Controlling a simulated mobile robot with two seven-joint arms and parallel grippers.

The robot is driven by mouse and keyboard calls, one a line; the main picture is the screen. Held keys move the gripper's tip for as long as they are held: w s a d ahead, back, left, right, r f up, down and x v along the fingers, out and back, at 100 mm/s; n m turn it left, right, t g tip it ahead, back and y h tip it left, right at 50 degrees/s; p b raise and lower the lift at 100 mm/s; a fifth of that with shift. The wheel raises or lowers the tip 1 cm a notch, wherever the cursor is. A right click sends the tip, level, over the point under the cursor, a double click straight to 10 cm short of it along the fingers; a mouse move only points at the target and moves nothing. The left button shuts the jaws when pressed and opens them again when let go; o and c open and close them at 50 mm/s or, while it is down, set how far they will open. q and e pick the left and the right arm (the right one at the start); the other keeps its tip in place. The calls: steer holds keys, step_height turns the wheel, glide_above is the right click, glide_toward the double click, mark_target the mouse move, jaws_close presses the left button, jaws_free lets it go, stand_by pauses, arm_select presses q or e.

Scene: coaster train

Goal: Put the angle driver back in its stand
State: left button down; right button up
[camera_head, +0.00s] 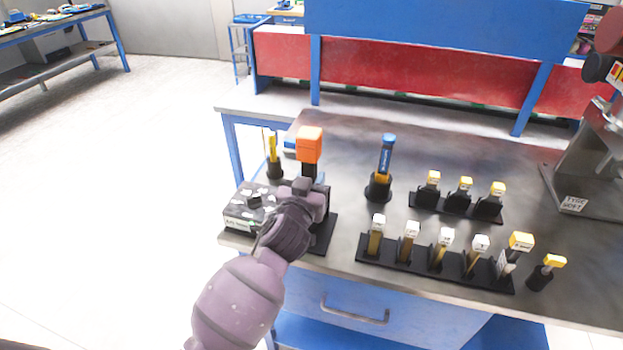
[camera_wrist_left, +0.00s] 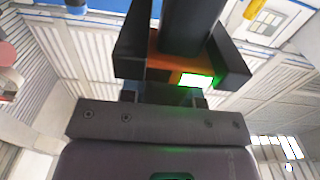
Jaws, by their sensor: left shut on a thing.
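The angle driver (camera_head: 309,146) shows as an orange block-shaped head on a dark upright body, near the front left of the workbench. My left gripper (camera_head: 312,190) is shut on its dark body below the orange head. In the left wrist view, the gripper's two dark fingers (camera_wrist_left: 186,58) close around a dark cylinder (camera_wrist_left: 190,25) with an orange part and a green-lit patch. My right gripper is out of view.
A yellow tool (camera_head: 272,150) and a blue-capped driver (camera_head: 386,155) stand in black holders nearby. Black racks (camera_head: 405,262) with several tools fill the front right. Bare bench top lies behind them.

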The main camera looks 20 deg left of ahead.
arm_select(q)
steer(key=c, duration=0.8)
jaws_free()
steer(key=shift+s+f, duration=0.1)
steer(key=shift+f, duration=0.2)
steer(key=s, duration=1)
steer(key=shift+s+a+r+b, duration=0.15)
steer(key=shift+s+r+b, duration=0.05)
steer(key=shift+s+b, duration=0.2)
